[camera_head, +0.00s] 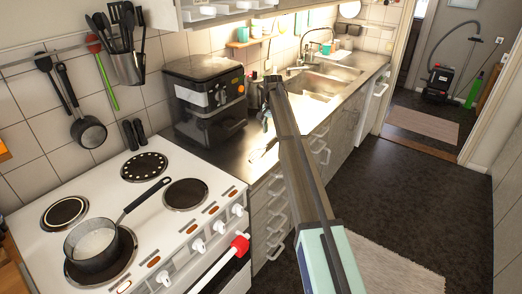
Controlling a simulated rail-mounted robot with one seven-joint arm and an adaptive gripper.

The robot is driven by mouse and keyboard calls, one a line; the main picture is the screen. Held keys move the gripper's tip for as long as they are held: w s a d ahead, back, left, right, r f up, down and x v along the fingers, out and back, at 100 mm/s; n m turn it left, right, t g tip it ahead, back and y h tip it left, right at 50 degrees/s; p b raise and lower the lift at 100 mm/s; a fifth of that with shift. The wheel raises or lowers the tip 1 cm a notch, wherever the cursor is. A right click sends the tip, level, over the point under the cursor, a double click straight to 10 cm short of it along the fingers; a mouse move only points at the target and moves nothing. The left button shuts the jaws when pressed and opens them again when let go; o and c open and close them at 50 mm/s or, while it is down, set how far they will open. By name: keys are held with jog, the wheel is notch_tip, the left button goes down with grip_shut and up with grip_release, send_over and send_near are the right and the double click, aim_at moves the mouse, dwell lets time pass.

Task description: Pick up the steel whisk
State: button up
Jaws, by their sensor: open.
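My arm reaches from the lower right toward the steel counter (236,152) beside the cooker. My gripper (265,122) is small in view at the arm's far end, pointing down over the counter; it is open, with nothing visible in it. A thin, pale, shiny shape (262,151) lies on the counter below my gripper, close to the front edge. It may be the steel whisk, but it is too small and too partly covered by my arm to be sure. A gap shows between it and my gripper.
A black coffee machine or fryer (205,100) stands left of my gripper against the tiled wall. The white cooker (150,215) holds a saucepan (95,243) with its handle angled up right. Utensils hang in a wall holder (128,68). The sink (315,82) lies beyond; the floor (395,200) is open.

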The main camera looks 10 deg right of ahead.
aim_at(270, 141)
jog(key=shift+a+f+p, duration=0.15)
jog(key=shift+f+p, duration=0.45)
jog(key=shift+f, duration=0.75)
jog(key=shift+a+f+p, duration=0.15)
jog(key=shift+f+p, duration=0.45)
jog(key=shift+f, duration=0.75)
grip_shut()
